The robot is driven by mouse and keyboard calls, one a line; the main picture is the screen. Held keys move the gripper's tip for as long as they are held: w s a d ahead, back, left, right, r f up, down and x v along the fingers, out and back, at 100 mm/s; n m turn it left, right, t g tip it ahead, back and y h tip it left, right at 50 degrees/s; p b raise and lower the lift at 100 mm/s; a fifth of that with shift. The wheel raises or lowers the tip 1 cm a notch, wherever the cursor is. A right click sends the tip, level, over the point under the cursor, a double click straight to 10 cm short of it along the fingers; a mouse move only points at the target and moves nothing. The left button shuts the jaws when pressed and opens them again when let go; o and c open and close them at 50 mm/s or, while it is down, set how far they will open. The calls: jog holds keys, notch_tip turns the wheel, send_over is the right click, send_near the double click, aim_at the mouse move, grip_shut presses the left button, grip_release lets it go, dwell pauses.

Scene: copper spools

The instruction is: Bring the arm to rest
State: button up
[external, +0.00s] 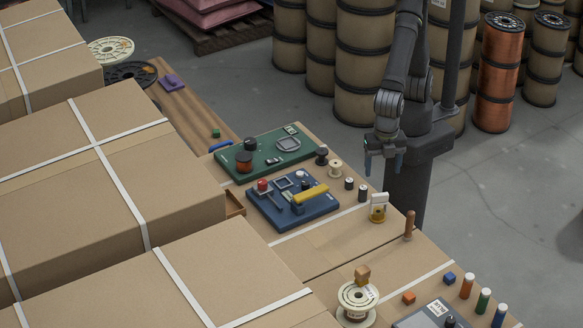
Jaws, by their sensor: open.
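My gripper (384,163) hangs at the end of my dark arm, pointing down, with its two bluish fingers apart and nothing between them. It is at the right edge of the cardboard-topped work surface (317,252), above and to the right of the small spools. How high it is above the surface is hard to tell.
A green board (262,167) and a blue board (318,206) with a yellow bar (310,194) lie left of the gripper. Small spools, a white-and-yellow item (379,207) and a brown peg (409,225) stand nearby. Large cartons (95,185) fill the left. Big drums (365,60) stand behind.

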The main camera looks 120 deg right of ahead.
aim_at(380, 194)
notch_tip(380, 194, down, 12)
jog(key=shift+f, duration=0.2)
jog(key=shift+r, duration=0.7)
